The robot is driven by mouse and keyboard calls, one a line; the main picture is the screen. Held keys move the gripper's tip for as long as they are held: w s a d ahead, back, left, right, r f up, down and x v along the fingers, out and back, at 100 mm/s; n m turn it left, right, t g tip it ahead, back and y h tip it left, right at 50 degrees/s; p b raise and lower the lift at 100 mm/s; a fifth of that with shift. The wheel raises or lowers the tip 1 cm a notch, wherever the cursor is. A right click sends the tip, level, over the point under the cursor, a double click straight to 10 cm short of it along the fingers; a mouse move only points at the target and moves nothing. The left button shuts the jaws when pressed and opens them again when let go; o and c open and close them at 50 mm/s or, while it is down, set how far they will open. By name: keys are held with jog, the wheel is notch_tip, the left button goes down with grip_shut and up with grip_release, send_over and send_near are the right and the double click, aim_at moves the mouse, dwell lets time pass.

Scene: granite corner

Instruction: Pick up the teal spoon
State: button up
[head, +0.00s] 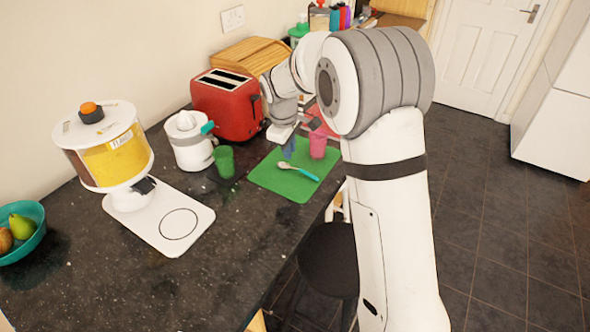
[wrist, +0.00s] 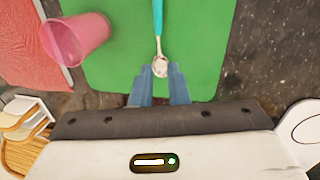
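The teal spoon (head: 304,173) lies on the green mat (head: 270,180), with its pale bowl to the left and its teal handle to the right. My gripper (head: 288,148) is above the mat's back part, near the spoon's bowl. In the wrist view my gripper (wrist: 160,76) has its two blue fingers apart with a gap between them, and nothing is held. How high the fingers are above the mat is hard to tell.
A pink cup (head: 318,145) stands beside my gripper; it also shows in the wrist view (wrist: 78,40). A white scale-like base (head: 190,210) holds a dispenser.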

aim_at(293, 172)
jog(key=f, duration=0.2)
jog(key=f+p, duration=0.1)
jog(key=f, duration=0.1)
jog(key=w+d+f, duration=0.1)
jog(key=f, duration=0.2)
jog(key=shift+w, duration=0.1)
jog(key=shift+c, duration=0.2)
grip_shut()
jog(key=shift+r, duration=0.1)
